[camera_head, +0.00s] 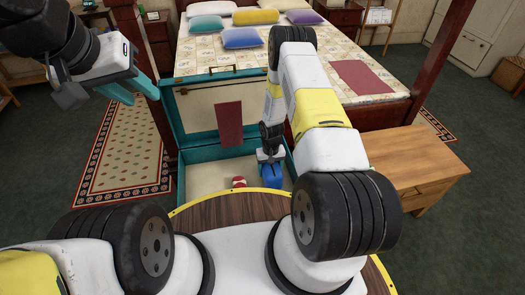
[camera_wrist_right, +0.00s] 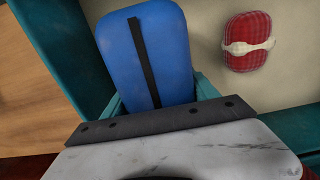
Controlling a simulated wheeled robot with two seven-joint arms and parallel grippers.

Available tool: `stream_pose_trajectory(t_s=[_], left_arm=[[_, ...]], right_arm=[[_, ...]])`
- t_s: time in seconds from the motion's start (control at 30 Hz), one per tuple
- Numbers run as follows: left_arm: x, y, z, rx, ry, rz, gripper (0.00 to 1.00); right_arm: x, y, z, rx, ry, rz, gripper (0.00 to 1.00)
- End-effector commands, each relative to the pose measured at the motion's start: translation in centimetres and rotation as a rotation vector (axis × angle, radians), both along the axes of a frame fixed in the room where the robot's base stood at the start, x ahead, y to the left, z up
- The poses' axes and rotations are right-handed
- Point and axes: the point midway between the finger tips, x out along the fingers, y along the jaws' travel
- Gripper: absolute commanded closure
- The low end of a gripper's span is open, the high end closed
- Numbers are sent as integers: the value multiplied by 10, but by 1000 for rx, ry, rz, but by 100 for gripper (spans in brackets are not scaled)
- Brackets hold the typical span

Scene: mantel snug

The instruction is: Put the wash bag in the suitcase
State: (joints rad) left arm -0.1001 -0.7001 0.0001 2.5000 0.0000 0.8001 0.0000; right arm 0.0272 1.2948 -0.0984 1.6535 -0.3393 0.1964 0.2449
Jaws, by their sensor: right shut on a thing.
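The wash bag (camera_wrist_right: 148,45) is a blue rounded block with a black stripe. It also shows in the head view (camera_head: 273,180), at the right end of the suitcase's base. My right gripper (camera_wrist_right: 160,97) is shut on it, with a teal finger at each side. The suitcase (camera_head: 180,130) is teal with a cream lining, and stands open with its lid raised. The bag is over or inside its base, close to the side wall; whether it touches the floor I cannot tell. My left gripper (camera_head: 134,93) is open and empty, high at the upper left.
A red checked item with a white band (camera_wrist_right: 248,42) lies on the suitcase's lining beside the bag. A wooden table (camera_head: 420,160) stands close at the right. A bed (camera_head: 300,68) with pillows is behind the raised lid. The lining left of the red item is bare.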

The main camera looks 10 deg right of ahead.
Motion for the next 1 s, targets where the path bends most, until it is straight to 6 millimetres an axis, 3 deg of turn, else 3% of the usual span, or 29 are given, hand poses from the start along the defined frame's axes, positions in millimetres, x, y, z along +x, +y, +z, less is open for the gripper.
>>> stream_pose_trajectory(t_s=[0.17,0.57,0.6,0.7,1.0], left_arm=[[0,0,0,0,0,0,64],[0,0,0,0,0,0,64],[0,0,0,0,0,0,64],[0,0,0,0,0,0,64],[0,0,0,0,0,0,64]], right_arm=[[0,0,-25,0,0,-1,88],[0,0,-30,0,0,0,88],[0,0,-30,0,0,0,26],[0,0,-30,0,0,0,10],[0,0,-29,0,0,-1,10]])
